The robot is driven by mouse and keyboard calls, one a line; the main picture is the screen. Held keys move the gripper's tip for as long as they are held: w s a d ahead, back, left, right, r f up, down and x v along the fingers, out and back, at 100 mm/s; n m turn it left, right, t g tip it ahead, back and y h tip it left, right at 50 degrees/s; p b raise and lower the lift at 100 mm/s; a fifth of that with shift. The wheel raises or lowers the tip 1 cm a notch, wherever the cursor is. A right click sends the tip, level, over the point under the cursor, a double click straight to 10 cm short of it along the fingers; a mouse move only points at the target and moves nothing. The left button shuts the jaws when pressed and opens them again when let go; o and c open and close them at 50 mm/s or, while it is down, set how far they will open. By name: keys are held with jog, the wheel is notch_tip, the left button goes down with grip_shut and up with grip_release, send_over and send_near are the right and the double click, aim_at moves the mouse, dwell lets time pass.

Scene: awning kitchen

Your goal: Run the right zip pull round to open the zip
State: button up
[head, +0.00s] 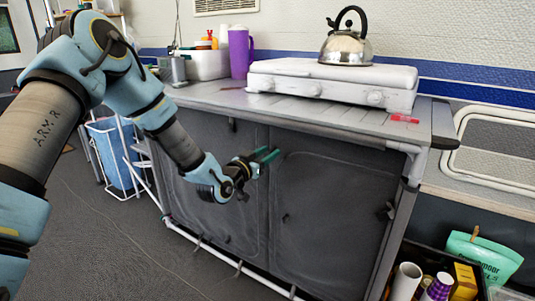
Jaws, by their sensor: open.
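The grey fabric kitchen unit has a left door panel (220,135) and a right door panel (335,205), each with a rounded seam around it. Both panels look closed. A small dark tab (285,217) on the left part of the right panel looks like its zip pull, but it is too small to be sure. My gripper (271,155), with teal fingertips, is open and empty in front of the upper area between the two panels. It is above and slightly left of that tab, apart from it. My gripper and wrist hide part of the left panel.
A white stove (330,88) with a kettle (346,48) and a purple jug (239,52) stand on the worktop (215,95). A dark clip (387,210) sits by the right frame leg. A crate of goods (440,262) stands at lower right. Grey floor (110,240) is open at lower left.

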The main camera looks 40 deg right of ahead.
jog(key=v, duration=1)
jog(key=shift+a, duration=0.4)
jog(key=b+x, duration=0.3)
jog(key=x, duration=0.8)
jog(key=shift+d, duration=0.3)
grip_shut()
